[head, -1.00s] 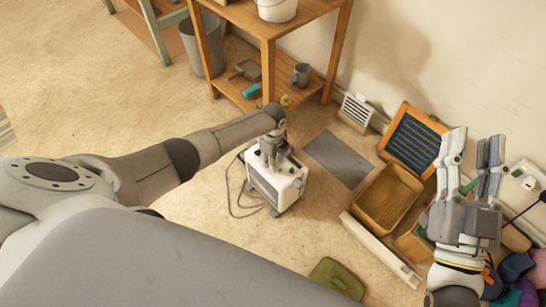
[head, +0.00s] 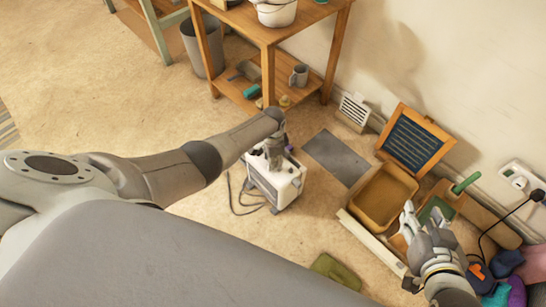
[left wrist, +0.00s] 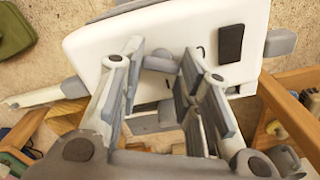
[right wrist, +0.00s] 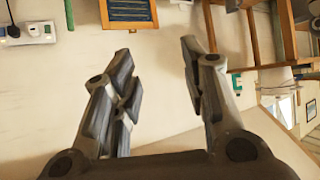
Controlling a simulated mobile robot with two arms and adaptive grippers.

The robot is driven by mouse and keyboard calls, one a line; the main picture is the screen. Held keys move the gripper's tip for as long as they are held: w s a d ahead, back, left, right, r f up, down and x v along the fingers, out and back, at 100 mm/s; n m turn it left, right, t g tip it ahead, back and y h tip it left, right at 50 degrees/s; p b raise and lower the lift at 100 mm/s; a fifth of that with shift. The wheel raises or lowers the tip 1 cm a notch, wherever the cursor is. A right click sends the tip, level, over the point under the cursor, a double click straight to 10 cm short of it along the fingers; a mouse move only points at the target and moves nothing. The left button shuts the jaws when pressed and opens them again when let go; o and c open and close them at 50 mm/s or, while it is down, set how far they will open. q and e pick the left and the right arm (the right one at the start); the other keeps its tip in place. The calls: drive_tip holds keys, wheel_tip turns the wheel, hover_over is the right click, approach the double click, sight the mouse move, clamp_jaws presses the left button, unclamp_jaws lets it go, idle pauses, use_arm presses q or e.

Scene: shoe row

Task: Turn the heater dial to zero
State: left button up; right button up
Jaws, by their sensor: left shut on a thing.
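The heater (head: 277,185) is a white box with grey ends standing on the floor near the middle of the head view. Its white top (left wrist: 90,48) fills the upper part of the left wrist view, with a black rectangle on it. My left gripper (head: 274,160) points down at the top of the heater. Its fingers (left wrist: 162,55) are shut on a small grey part between the tips, seemingly the dial (left wrist: 160,64); the fingers hide most of it and its setting cannot be read. My right gripper (right wrist: 158,55) is open and empty, above the items at the right (head: 420,222).
A wooden shelf table (head: 268,30) stands behind the heater. A cord (head: 235,200) lies left of the heater. Bare floor is open at the left.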

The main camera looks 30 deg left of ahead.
use_arm(q)
drive_tip(key=n, duration=0.2)
drive_tip(key=shift+n, duration=0.3)
drive_tip(key=shift+n+p, duration=0.45)
drive_tip(key=shift+n, duration=0.85)
use_arm(e)
drive_tip(key=shift+s+d+f+g+h, duration=0.15)
drive_tip(key=shift+s+d+f+g, duration=0.1)
drive_tip(key=shift+s+f+g, duration=0.4)
drive_tip(key=shift+s+d+f+g+h, duration=0.1)
drive_tip(key=shift+s+d+f+g, duration=0.25)
drive_tip(key=shift+s, duration=0.35)
drive_tip(key=shift+s+d+f+g+h, duration=0.15)
drive_tip(key=shift+s+f+g, duration=0.35)
drive_tip(key=shift+s+f, duration=0.2)
use_arm(q)
drive_tip(key=o, duration=1)
drive_tip(key=shift+a, duration=0.1)
drive_tip(key=shift+r, duration=6)
